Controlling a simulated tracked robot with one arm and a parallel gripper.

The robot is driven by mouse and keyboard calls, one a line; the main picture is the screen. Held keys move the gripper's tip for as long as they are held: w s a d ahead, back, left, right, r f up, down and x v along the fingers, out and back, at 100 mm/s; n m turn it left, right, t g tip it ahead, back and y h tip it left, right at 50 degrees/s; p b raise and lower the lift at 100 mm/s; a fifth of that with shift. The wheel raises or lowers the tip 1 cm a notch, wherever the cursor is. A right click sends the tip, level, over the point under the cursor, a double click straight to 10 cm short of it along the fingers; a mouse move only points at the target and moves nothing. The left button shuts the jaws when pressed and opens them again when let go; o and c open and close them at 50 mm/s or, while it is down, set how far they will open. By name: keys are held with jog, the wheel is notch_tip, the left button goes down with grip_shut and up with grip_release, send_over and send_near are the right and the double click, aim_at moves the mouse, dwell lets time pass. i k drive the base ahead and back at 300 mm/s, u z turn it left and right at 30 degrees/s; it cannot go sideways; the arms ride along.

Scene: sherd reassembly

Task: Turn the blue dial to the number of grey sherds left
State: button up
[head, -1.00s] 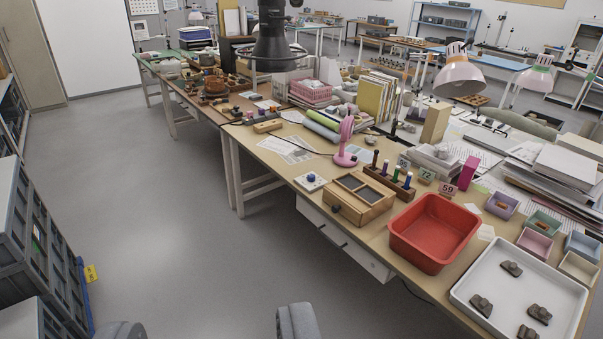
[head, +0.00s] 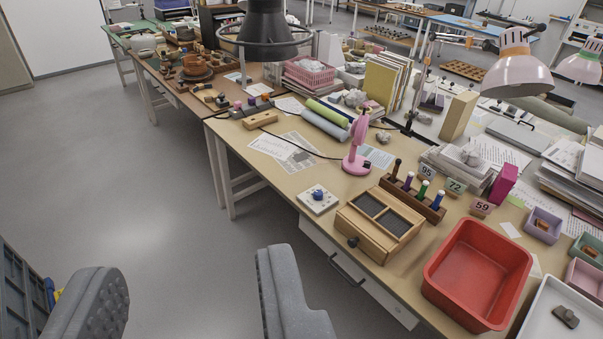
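The blue dial (head: 318,194) sits on a small white square plate on the table's front edge, left of a wooden box. Its setting is too small to read. One grey sherd (head: 566,317) shows in the white tray (head: 537,306) at the lower right; the rest of the tray is cut off by the picture edge. My gripper (head: 190,300) is open and empty, its two grey padded fingers wide apart over the floor, in front of the table and to the lower left of the dial.
A wooden box (head: 352,227) with dark compartments and a red bin (head: 436,274) stand right of the dial. Number cards and a rack of pens (head: 410,195) are farther back.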

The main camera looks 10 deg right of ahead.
aim_at(318, 194)
jog(key=z, duration=0.1)
jog(key=i, duration=2.2)
jog(key=z, duration=3.35)
jog(key=k, duration=0.65)
jog(key=u, duration=1.45)
